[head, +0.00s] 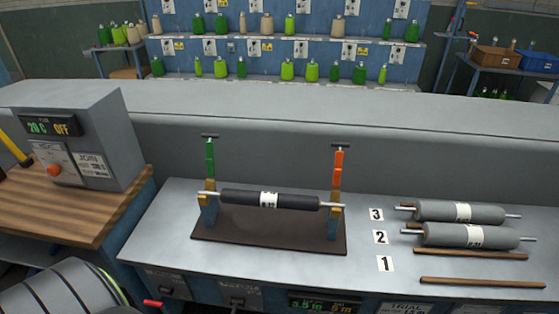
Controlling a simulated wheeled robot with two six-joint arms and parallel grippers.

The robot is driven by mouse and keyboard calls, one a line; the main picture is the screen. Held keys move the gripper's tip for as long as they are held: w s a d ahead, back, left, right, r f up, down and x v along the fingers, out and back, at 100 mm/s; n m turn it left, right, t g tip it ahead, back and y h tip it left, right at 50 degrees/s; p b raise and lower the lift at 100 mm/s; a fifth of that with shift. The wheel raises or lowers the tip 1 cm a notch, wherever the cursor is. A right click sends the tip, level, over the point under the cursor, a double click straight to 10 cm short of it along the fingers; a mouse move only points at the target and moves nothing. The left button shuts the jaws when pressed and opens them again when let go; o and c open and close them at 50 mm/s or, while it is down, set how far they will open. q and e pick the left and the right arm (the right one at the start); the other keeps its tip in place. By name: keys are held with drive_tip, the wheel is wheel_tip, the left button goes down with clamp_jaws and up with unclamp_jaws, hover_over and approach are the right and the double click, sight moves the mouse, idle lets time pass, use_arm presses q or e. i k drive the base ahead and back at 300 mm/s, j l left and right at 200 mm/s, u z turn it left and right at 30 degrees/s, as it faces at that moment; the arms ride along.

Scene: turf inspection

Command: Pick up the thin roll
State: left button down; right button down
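A thin dark roll (240,198) with a white label lies level across a stand. Its pale shaft ends rest on the stand's two uprights, one with a green lever (210,158) and one with an orange lever (338,168). The stand has a dark brown base plate (268,235). Two thicker grey rolls with white labels lie at the right: one beside number 3 (435,210) and one beside number 2 (443,233). Neither of my grippers is in view.
Wooden rails (483,282) lie on the grey bench (370,285) by number 1, with no roll on them. A grey control box (105,140) stands on a wooden table (80,210) at the left. A low grey wall (400,150) runs behind the bench. Shelves of yarn cones stand beyond.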

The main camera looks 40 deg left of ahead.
sight(274, 200)
drive_tip(key=u, duration=1.15)
drive_tip(key=k+l+z, duration=0.1)
drive_tip(key=k+z, duration=0.25)
drive_tip(key=k+l+z, duration=0.25)
drive_tip(key=k+z, duration=0.15)
drive_tip(key=k, duration=0.15)
